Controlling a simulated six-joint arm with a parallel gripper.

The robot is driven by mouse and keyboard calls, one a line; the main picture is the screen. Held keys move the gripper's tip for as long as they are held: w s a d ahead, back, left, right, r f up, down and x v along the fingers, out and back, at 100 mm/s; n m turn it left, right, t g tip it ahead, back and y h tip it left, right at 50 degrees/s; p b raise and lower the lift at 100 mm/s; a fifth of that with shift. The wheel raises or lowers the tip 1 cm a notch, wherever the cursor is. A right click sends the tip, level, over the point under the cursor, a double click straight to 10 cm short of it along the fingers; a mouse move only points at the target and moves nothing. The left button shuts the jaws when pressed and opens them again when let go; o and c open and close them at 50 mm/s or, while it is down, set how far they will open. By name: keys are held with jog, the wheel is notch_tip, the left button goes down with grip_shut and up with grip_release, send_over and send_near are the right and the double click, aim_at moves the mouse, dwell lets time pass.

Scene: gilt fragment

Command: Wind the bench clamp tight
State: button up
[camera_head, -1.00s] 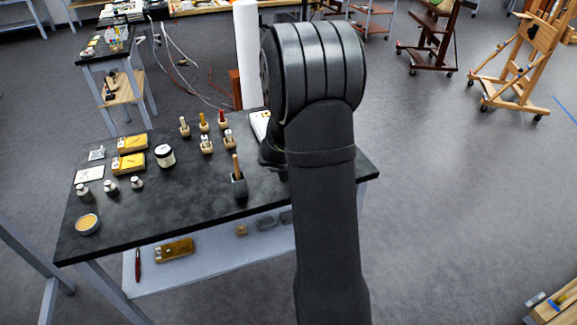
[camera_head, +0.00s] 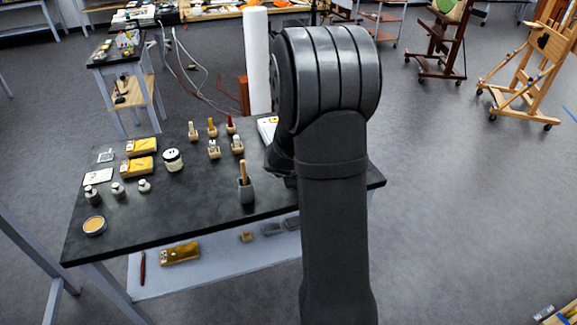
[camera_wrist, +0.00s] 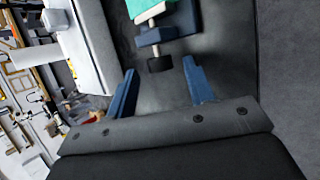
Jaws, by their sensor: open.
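A teal piece (camera_wrist: 148,8) lies at the clamp's upper end and is cut off by the frame edge. My gripper (camera_wrist: 159,67) is open. Its two blue fingers stand apart with the knob lying between their tips in the picture; I cannot tell if either touches it. In the head view my arm hides the clamp and the gripper.
The dark bench top (camera_head: 200,211) carries a brush pot (camera_head: 246,190), a white jar (camera_head: 173,160), yellow boxes (camera_head: 138,167) and several small bottles and stamps. A white box (camera_wrist: 85,45) is left of the clamp in the wrist view. Easels stand far right; floor between is clear.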

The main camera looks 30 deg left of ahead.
jog(key=v, duration=1.6)
jog(key=shift+d, duration=0.1)
jog(key=shift+f, duration=0.1)
jog(key=x, duration=1.7)
jog(key=shift+w+f, duration=0.1)
jog(key=shift+w, duration=0.05)
jog(key=shift+w+f, duration=0.1)
jog(key=shift+f, duration=0.05)
jog(key=shift+r, duration=0.25)
jog(key=shift+w+h, duration=0.1)
jog(key=shift+h, duration=0.2)
dwell(1.9)
jog(key=shift+a+g+h, duration=0.2)
jog(key=shift+g+h, duration=0.2)
jog(key=shift+g, duration=0.3)
